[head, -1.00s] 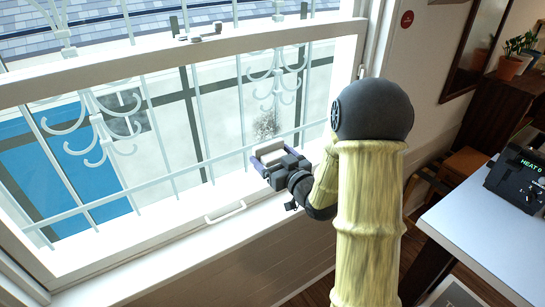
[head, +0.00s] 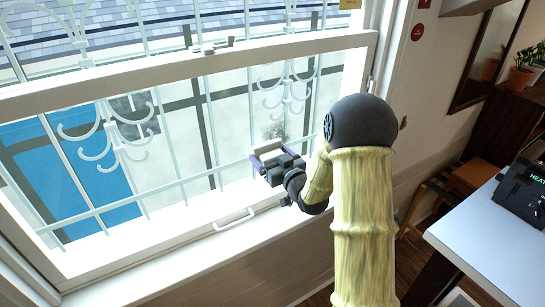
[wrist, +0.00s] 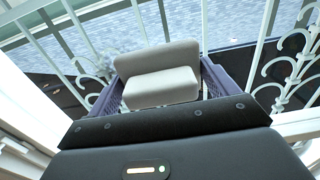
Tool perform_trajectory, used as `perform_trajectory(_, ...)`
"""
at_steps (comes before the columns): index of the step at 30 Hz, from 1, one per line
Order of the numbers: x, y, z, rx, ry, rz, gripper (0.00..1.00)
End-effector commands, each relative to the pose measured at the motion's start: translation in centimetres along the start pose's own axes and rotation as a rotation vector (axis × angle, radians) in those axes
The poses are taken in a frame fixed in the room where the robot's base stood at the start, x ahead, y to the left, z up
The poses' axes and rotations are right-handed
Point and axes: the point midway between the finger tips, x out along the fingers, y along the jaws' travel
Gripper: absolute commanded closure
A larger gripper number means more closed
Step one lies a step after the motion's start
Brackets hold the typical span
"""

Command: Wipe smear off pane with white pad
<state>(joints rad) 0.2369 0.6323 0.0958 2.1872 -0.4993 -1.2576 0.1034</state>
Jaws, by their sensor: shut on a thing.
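My gripper (head: 267,154) is at the lower right of the window pane (head: 232,120), shut on a white pad (head: 269,147). In the wrist view the pad (wrist: 160,76) sits between the purple fingers, a pale block with a raised back part. A grey speckled smear (head: 275,130) shows on the pane just above and slightly right of the pad. I cannot tell whether the pad touches the glass.
The white sash rail (head: 190,72) crosses above the smear. A white handle (head: 233,220) is on the lower frame. White scrolled bars (head: 110,130) show at the window. A second dark patch (head: 128,104) is further left. A table (head: 490,235) stands right.

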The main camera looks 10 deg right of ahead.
Motion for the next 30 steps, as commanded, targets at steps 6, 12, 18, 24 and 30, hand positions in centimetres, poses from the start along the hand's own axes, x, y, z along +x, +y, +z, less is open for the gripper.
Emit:
perform_trajectory(6, -0.01, 0.01, -0.01, 0.000, 0.000, 0.000, 0.33)
perform_trajectory(12, 0.00, 0.02, -0.02, 0.000, 0.001, 0.000, 0.33)
perform_trajectory(18, 0.28, 0.03, -0.01, -0.001, 0.001, 0.000, 0.33)
perform_trajectory(24, 0.60, 0.04, -0.01, -0.001, 0.001, 0.000, 0.33)
perform_trajectory(30, 0.91, 0.03, 0.00, 0.000, 0.001, 0.000, 0.33)
